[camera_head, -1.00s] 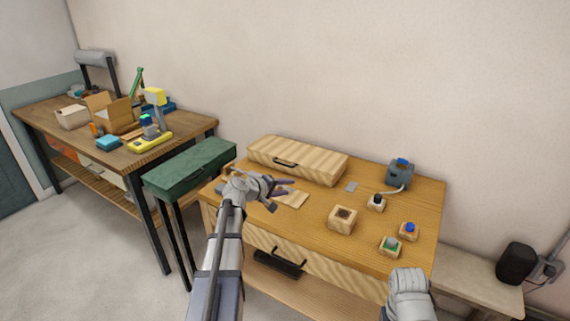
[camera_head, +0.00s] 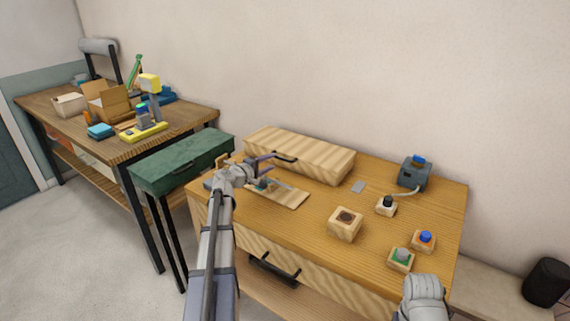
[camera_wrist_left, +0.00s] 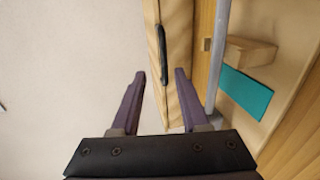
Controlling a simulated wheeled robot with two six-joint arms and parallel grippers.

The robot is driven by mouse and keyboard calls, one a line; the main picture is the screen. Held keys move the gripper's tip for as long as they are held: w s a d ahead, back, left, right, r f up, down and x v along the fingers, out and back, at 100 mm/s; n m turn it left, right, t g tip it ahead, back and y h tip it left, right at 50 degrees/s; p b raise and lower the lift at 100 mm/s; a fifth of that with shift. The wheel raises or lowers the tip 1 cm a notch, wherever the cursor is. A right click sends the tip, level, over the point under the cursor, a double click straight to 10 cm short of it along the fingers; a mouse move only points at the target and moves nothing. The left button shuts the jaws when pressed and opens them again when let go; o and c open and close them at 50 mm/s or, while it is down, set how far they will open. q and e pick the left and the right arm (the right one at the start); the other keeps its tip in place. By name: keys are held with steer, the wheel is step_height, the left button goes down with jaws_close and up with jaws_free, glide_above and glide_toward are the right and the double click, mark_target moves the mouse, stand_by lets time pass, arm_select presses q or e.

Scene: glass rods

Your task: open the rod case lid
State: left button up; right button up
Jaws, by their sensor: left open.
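The rod case (camera_head: 318,158) is a long pale striped wooden box at the back of the table, and its lid looks shut. Its black bar handle (camera_head: 285,157) is on the front side. My left gripper (camera_head: 262,165) is open just in front of the case, near the handle's left end. In the left wrist view, the handle (camera_wrist_left: 162,55) lies beyond and between the two spread purple fingertips (camera_wrist_left: 160,74). No contact with the handle shows. Only a grey part of my right arm shows at the bottom right; its fingers are out of sight.
A pale board (camera_head: 291,198) lies under my left gripper. In the left wrist view a grey rod (camera_wrist_left: 217,60), a wooden block (camera_wrist_left: 250,51) and a teal patch (camera_wrist_left: 246,92) lie beside the case. A wooden block with a dark top (camera_head: 344,226) stands right.

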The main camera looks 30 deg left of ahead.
mark_target(282, 159)
arm_select(q)
steer(key=shift+w+f, duration=0.3)
steer(key=shift+f, duration=0.2)
steer(key=shift+r, duration=0.1)
steer(key=b+x, duration=0.2)
steer(key=x, duration=0.5)
steer(key=shift+w+d, duration=0.1)
steer(key=shift+w, duration=0.3)
steer(key=shift+s, duration=0.1)
jaws_close()
steer(key=shift+d, duration=0.1)
steer(key=shift+s, duration=0.1)
stand_by(0.5)
